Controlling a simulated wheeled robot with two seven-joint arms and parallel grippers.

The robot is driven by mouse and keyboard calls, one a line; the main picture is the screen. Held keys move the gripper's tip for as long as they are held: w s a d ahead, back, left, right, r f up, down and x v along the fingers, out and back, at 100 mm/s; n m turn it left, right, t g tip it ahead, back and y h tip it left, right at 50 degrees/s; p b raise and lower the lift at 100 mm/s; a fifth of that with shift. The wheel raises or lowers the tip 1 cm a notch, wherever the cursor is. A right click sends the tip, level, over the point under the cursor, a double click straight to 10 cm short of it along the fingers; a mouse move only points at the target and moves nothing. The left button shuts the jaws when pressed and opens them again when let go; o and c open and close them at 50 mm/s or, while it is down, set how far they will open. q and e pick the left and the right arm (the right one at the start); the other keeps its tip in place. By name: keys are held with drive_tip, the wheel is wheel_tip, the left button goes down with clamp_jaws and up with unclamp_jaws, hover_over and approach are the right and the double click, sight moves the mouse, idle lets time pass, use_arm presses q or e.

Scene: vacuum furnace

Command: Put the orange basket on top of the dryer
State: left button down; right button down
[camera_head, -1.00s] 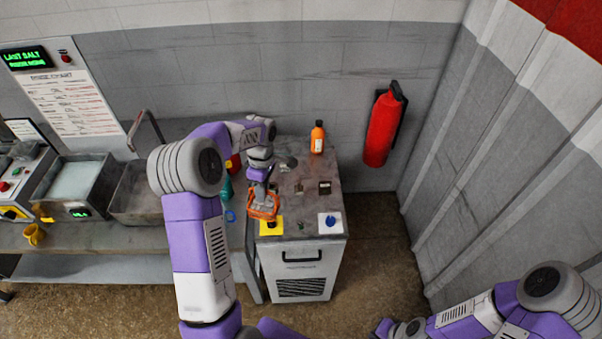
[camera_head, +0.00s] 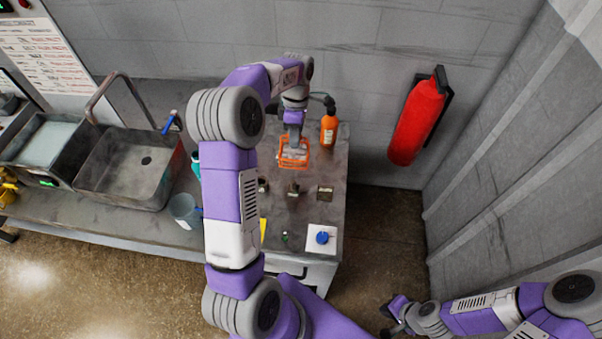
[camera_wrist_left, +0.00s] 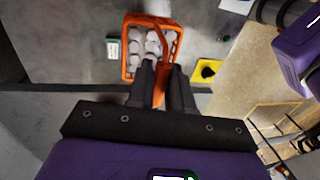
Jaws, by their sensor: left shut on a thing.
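The orange basket (camera_head: 293,158) holds several grey-white pieces and is at the back of the dark metal top (camera_head: 331,168) of the cabinet that looks like the dryer. My left gripper (camera_head: 292,138) is shut on the basket's orange handle. In the left wrist view, the basket (camera_wrist_left: 128,52) lies just beyond the fingertips (camera_wrist_left: 161,72). I cannot tell whether its bottom touches the top. My right gripper (camera_head: 392,318) is low at the right, away from the cabinet and too small to read.
An orange bottle (camera_head: 329,130) stands right of the basket. Small dark blocks (camera_head: 325,193) and a white card with a blue item (camera_head: 322,238) lie nearer the front. A sink (camera_head: 125,170) is left; a red extinguisher (camera_head: 416,120) hangs on the wall.

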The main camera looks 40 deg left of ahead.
sight(296, 150)
use_arm(q)
wheel_tip(296, 150, down, 5)
drive_tip(key=shift+f, duration=0.8)
drive_tip(key=shift+w+f, duration=0.1)
drive_tip(key=shift+f, duration=1.55)
drive_tip(key=c, duration=1.5)
unclamp_jaws()
drive_tip(key=shift+f, duration=0.2)
drive_tip(key=o, duration=0.5)
